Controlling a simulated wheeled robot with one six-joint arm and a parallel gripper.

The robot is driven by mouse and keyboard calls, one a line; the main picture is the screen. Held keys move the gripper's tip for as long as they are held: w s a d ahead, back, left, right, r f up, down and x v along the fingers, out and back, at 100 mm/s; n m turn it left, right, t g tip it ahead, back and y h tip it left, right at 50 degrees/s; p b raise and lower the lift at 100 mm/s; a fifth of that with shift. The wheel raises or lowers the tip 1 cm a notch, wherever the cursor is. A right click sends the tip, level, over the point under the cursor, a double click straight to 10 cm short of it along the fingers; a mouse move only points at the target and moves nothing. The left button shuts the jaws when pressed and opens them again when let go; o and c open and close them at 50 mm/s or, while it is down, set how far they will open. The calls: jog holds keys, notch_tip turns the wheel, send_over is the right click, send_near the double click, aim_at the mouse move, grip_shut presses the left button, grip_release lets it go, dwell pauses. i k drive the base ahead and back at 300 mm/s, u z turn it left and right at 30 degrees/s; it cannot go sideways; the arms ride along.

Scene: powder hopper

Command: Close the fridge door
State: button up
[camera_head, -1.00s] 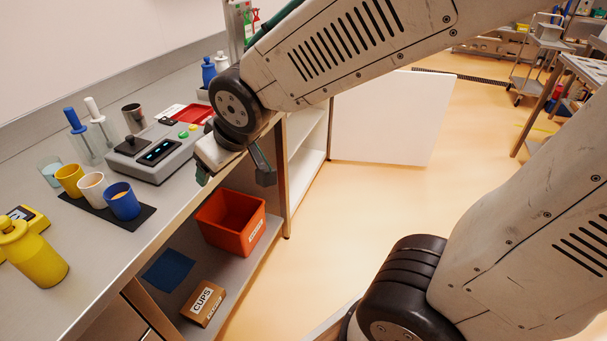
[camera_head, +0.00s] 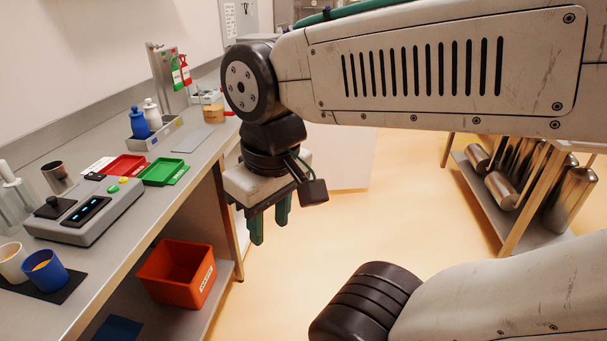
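The fridge door (camera_head: 345,160) is a plain white panel. It stands open, sticking out over the floor beyond the bench's right end. My arm hides its top and my gripper hides its left part, so the hinge side and the fridge inside are not visible. My gripper (camera_head: 269,228) hangs pointing down in front of the door, over the floor just right of the bench edge. Its two green fingers are apart with nothing between them. I cannot tell that it touches the door; it looks nearer to me than the panel.
An orange bin (camera_head: 177,273) sits on the shelf below. A rack of metal cylinders (camera_head: 520,180) stands right. The floor between is clear.

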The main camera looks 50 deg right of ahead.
aim_at(343, 157)
jog(key=k, duration=1.65)
jog(key=z, duration=1.85)
jog(key=i, duration=9.85)
